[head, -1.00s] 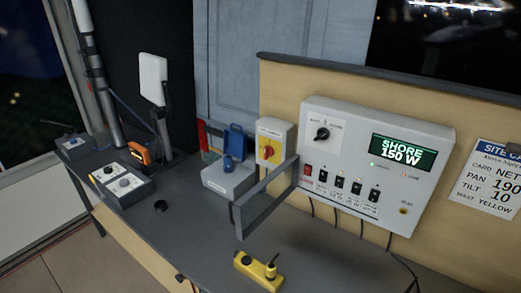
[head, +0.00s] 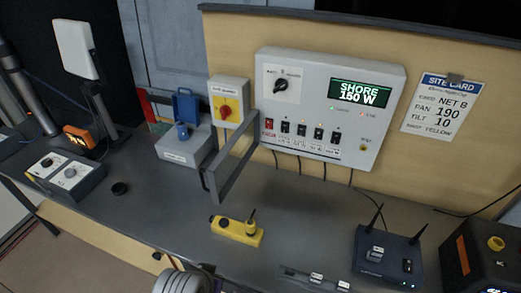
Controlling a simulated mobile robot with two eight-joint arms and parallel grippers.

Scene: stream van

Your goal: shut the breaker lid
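The breaker lid (head: 237,173) is a grey rectangular frame in the head view. It stands open, swung out from the lower left of the white power panel (head: 381,110) and reaching over the desk. The row of breaker switches (head: 302,131) on the panel is uncovered, with a red switch at its left end. The panel display (head: 360,93) reads SHORE 150 W or 160 W; the digits are slightly blurred.
A yellow handheld device (head: 237,232) lies on the desk below the lid. A grey box (head: 183,150) and a yellow-faced red rotary switch (head: 227,108) stand left of the lid. A router (head: 387,257) and a black case (head: 482,262) are at right.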

